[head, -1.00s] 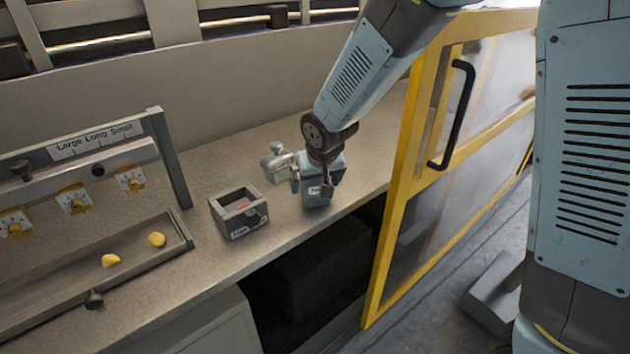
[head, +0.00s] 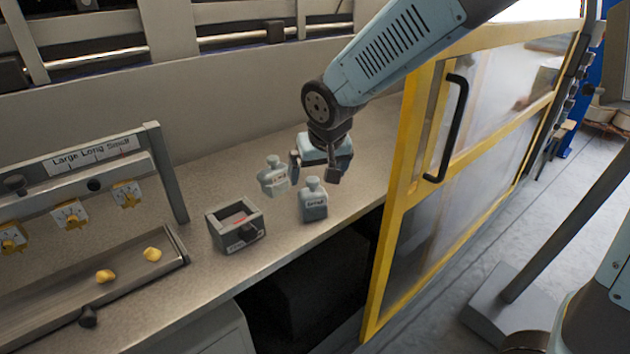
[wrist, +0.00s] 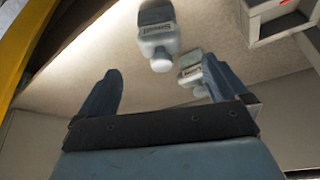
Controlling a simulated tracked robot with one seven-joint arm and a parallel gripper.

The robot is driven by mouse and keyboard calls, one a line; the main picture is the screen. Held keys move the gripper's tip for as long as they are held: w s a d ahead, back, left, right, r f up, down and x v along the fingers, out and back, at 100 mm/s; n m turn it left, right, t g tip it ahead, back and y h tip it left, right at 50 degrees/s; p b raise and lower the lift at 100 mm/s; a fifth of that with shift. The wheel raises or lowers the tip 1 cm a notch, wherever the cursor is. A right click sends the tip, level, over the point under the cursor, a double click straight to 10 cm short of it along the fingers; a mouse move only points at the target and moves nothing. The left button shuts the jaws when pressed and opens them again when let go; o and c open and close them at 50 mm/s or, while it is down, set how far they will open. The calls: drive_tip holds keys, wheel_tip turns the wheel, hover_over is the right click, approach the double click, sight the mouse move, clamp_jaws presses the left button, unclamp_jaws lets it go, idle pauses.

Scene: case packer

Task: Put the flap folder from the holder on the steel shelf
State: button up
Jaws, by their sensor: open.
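My gripper (head: 314,172) is open and empty above the worktop, just behind and above a dark grey-blue bottle (head: 314,204). In the wrist view, its fingers (wrist: 163,72) are spread and hold nothing. Nothing clearly recognisable as the flap folder shows. A small grey open-topped box (head: 237,228), perhaps the holder, stands left of the bottles. The steel shelf may be the long pale worktop (head: 220,185); I cannot tell.
A lighter bottle (head: 272,178) stands left of the gripper. Both bottles are upright. A sloped trough (head: 150,270) with yellow pieces and a dial panel (head: 95,160) lie left. A yellow-framed door (head: 395,220) stands close on the right.

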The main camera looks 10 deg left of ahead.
drive_tip(key=shift+v, duration=1.05)
